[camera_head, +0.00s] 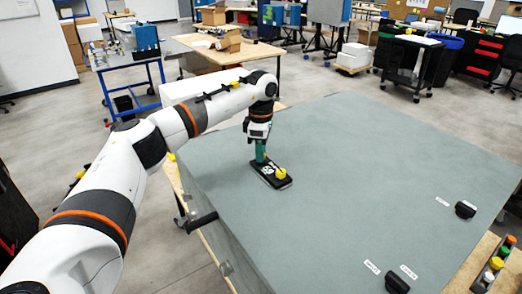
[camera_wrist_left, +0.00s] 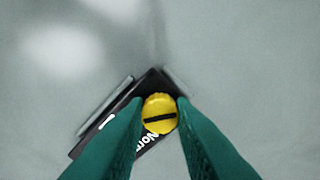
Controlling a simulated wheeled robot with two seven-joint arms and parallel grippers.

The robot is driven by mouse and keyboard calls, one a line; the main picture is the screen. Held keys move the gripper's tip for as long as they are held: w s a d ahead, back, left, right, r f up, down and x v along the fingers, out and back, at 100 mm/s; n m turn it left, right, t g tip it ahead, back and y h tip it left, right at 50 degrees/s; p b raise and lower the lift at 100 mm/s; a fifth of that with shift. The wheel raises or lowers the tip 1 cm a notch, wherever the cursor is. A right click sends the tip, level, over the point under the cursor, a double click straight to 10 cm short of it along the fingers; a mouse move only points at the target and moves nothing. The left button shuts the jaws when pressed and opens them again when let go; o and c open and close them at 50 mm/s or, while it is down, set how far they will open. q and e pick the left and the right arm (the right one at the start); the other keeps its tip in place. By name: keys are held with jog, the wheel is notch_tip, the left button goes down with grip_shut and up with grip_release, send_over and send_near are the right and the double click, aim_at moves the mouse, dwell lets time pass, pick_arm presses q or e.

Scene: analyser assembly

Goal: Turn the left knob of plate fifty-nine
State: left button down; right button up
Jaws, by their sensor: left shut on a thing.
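A small black plate (camera_head: 263,179) with white markings lies on the grey-green table top; its number is too small to read. A yellow knob (camera_head: 282,173) stands at its near right end in the head view. My left gripper (camera_head: 261,157) points down at the plate's far end, and its fingertips hide what they hold there. In the left wrist view a yellow knob (camera_wrist_left: 159,114) with a black bar sits between the green fingers (camera_wrist_left: 160,104), beside white lettering on the black plate (camera_wrist_left: 90,141). I cannot tell whether both views show the same knob. My right gripper is not in view.
Black knobs (camera_head: 465,209) and (camera_head: 396,283) stand at the table's right and front, near small white labels (camera_head: 372,267). A holder with coloured caps (camera_head: 495,263) is at the lower right. The table top (camera_head: 350,170) is otherwise clear.

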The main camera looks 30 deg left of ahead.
pick_arm(q)
jog(key=m, duration=0.7)
jog(key=shift+r, duration=0.2)
jog(key=m, duration=0.7)
jog(key=shift+m, duration=0.3)
jog(key=m, duration=0.9)
jog(key=shift+m, duration=0.5)
jog(key=c, duration=1.2)
grip_release()
jog(key=shift+s, duration=0.1)
